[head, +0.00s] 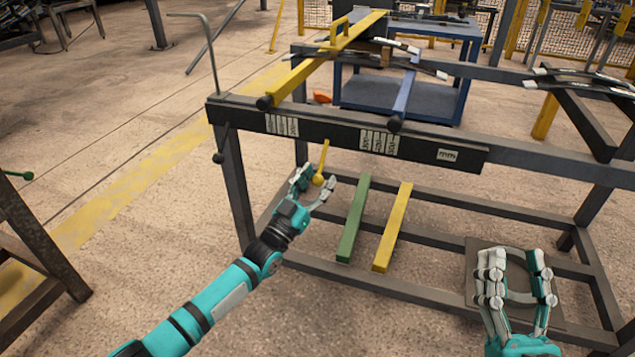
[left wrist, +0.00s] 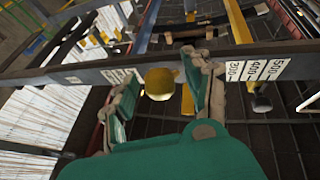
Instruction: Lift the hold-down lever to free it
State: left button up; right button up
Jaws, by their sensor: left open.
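The hold-down lever (head: 323,158) is a thin yellow rod hanging below the dark front rail of the rack. It ends in a yellow ball knob (head: 318,180), which also shows large in the left wrist view (left wrist: 159,83). My left gripper (head: 315,177) is open, with its fingers on either side of the knob. In the left wrist view the left gripper (left wrist: 165,82) shows a gap at the right of the knob; contact at the left is unclear. My right gripper (head: 515,258) is open and appears empty at lower right, in front of the rack's lower frame.
The front rail (head: 345,131) carries white number labels. A yellow bar (head: 325,60) and a blue bar (head: 405,95) lie across the top. A green bar (head: 353,220) and a yellow bar (head: 393,228) rest on the lower frame.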

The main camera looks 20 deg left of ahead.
pick_arm(q)
jog(key=shift+w, duration=0.1)
grip_shut()
dwell(0.3)
